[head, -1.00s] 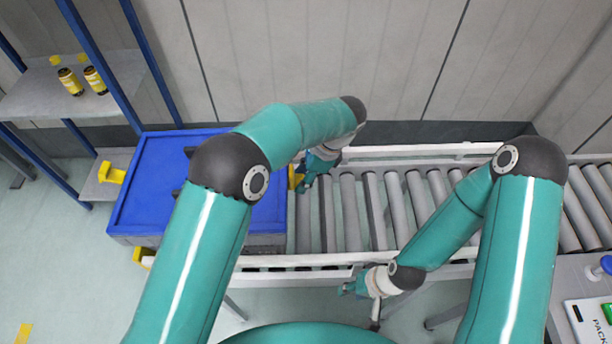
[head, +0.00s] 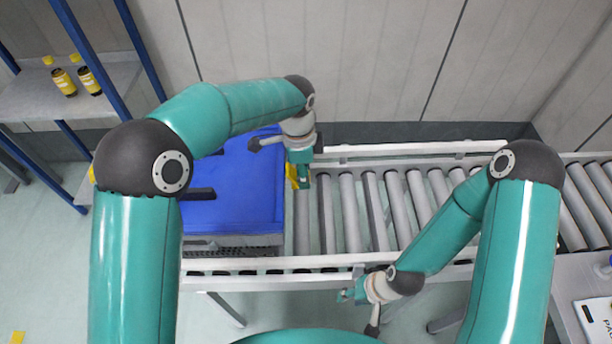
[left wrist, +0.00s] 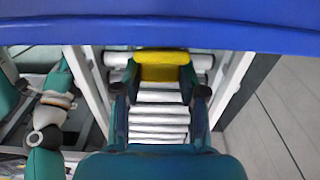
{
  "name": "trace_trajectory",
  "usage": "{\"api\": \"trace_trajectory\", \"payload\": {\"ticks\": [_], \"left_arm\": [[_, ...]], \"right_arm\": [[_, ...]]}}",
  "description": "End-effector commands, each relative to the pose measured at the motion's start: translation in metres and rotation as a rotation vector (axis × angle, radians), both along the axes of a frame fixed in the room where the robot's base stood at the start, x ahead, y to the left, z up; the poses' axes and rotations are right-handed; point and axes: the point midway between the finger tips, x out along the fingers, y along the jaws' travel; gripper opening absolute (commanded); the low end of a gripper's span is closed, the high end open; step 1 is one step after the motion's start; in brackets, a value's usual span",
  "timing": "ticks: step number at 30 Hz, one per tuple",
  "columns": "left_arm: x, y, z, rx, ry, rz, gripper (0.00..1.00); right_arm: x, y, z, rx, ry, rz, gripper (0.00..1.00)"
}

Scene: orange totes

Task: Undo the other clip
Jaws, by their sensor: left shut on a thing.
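A tote with a flat blue lid (head: 240,190) sits at the left end of the roller conveyor. My left gripper (head: 303,182) is at the tote's right side, pointing down. It is shut on a yellow clip (head: 291,170). In the left wrist view the yellow clip (left wrist: 163,67) lies between the two fingers, just below the lid's blue edge (left wrist: 160,30). Another bit of yellow (head: 92,173) shows left of the tote, mostly hidden by my left arm. My right gripper (head: 347,296) hangs in front of the conveyor, away from the tote; its fingers are too small to read.
The conveyor rollers (head: 375,205) are bare to the right of the tote, between white side rails (head: 420,148). A blue-posted shelf (head: 110,80) with two dark, yellow-labelled bottles stands at the back left. A table edge (head: 575,285) is at the lower right.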

Motion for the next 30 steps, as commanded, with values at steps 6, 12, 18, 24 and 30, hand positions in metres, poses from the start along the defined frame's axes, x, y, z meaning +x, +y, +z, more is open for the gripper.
{"api": "trace_trajectory", "payload": {"ticks": [6, 12, 18, 24, 30], "left_arm": [[0.0003, 0.0000, 0.0023, -0.110, -0.001, 0.002, 0.06], [-0.0001, -0.0005, 0.0049, -0.154, 0.000, 0.000, 0.06], [-0.0002, -0.0006, 0.0056, -0.161, 0.001, 0.001, 0.06], [-0.0002, -0.0004, 0.0054, -0.160, 0.001, 0.001, 0.06], [-0.0002, -0.0003, 0.0054, -0.160, 0.001, 0.001, 0.67]], "right_arm": [[0.0000, 0.0000, -0.0111, 0.000, 0.000, 0.000, 0.40], [0.0000, 0.0000, -0.0137, 0.000, 0.000, 0.000, 0.40], [0.0000, 0.0000, -0.0137, 0.000, 0.000, 0.000, 0.40], [0.0000, 0.0000, -0.0136, 0.000, 0.000, 0.000, 0.40], [0.0000, 0.0000, -0.0136, 0.000, 0.000, 0.000, 0.40]]}}
